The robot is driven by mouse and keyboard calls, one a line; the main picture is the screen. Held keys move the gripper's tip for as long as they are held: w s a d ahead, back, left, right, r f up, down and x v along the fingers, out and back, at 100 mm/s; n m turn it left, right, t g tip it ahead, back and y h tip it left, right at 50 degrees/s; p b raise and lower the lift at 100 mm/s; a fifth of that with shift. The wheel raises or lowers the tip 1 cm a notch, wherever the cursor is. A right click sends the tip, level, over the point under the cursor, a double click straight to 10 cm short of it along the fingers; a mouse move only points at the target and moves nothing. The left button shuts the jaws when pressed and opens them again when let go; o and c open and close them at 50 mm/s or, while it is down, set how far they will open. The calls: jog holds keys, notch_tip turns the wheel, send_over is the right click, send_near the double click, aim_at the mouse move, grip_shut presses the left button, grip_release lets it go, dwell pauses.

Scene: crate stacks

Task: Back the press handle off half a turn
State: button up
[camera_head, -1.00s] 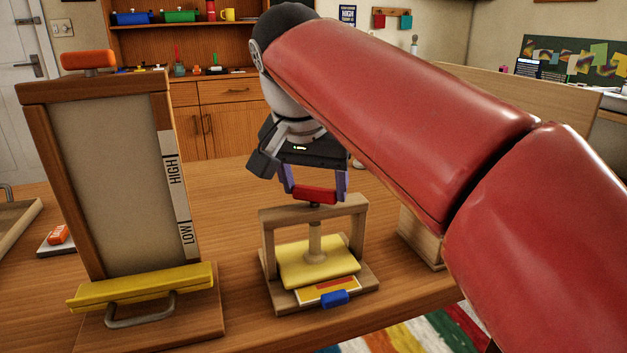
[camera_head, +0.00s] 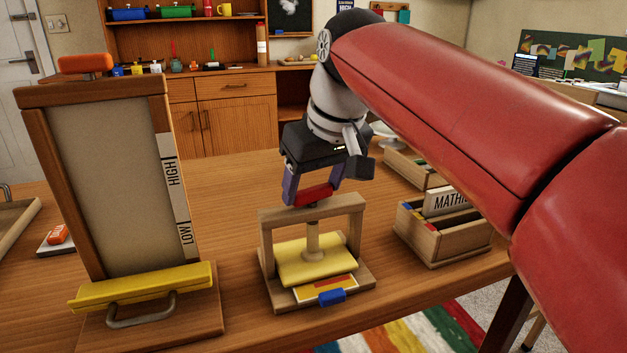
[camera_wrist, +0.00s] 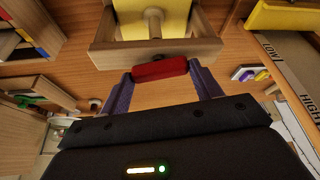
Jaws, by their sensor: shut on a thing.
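The wooden press (camera_head: 268,235) stands on the table, with an upright frame, a yellow plate (camera_head: 290,264) under its screw, and a red handle (camera_head: 314,194) on top. My gripper (camera_head: 316,192) is above the press, its purple fingers shut on the red handle at both ends. In the wrist view the red handle (camera_wrist: 160,69) sits between the two fingers (camera_wrist: 160,88), close to the top bar of the frame. A card with coloured stripes (camera_head: 318,291) and a blue block (camera_head: 332,297) lie at the press's front edge.
A tall wooden board marked HIGH and LOW (camera_head: 112,185), with a yellow bar (camera_head: 142,286), stands left of the press. A wooden box with cards (camera_head: 445,244) stands to the right. Bare table lies behind the press.

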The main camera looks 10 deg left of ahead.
jog(key=n+g, duration=0.1)
jog(key=n, duration=0.2)
jog(key=n+y, duration=0.1)
jog(key=n, duration=0.1)
jog(key=shift+w+d+n+g, duration=0.1)
jog(key=shift+w+n+g, duration=0.1)
jog(key=shift+n+g, duration=0.2)
jog(key=n+g, duration=0.1)
jog(key=n, duration=0.3)
jog(key=shift+w+g, duration=0.15)
jog(key=shift+g, duration=0.25)
jog(key=n+g, duration=0.1)
jog(key=n, duration=0.2)
jog(key=n+g, duration=0.1)
jog(key=n, duration=0.1)
jog(key=shift+w+n, duration=0.15)
jog(key=shift+n, duration=0.25)
jog(key=shift+n+g+h, duration=0.5)
jog(key=shift+n+h, duration=0.2)
jog(key=shift+n, duration=1.3)
jog(key=o, duration=1)
